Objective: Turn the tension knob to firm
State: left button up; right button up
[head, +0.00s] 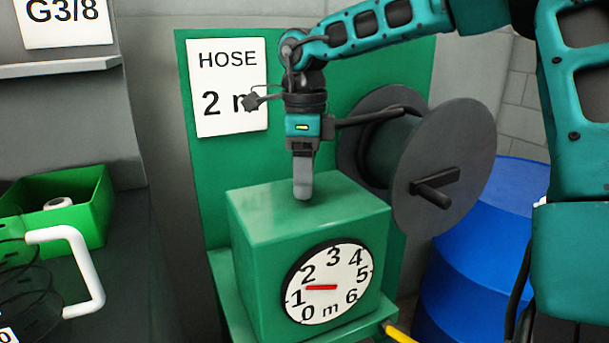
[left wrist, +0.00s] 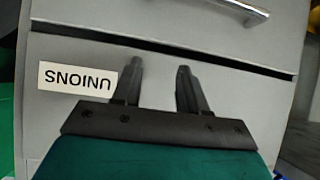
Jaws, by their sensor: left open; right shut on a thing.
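My right gripper (head: 302,190) points straight down, its fingers reaching the top of the green box (head: 260,215). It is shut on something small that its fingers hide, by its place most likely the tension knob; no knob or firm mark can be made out. The round white dial (head: 328,302) on the box's front reads 0 to 6 m, its red needle between 1 and 2. My left gripper (left wrist: 158,68) is open and empty in the left wrist view, before a grey drawer front.
A dark hose reel (head: 450,150) with a crank stands behind the box. Its black hose (head: 365,119) passes close by my right gripper. A blue drum (head: 475,250) is at right, a green bin (head: 90,205) at left. The drawer has a UNIONS label (left wrist: 77,78).

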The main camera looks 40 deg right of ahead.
jog(key=m+b, duration=0.1)
jog(key=m, duration=1.1)
jog(key=shift+b, duration=0.4)
dwell(0.3)
jog(key=o, duration=1.1)
jog(key=shift+c, duration=0.2)
notch_tip(320, 180, up, 13)
jog(key=p, duration=0.2)
jog(key=shift+p, duration=0.35)
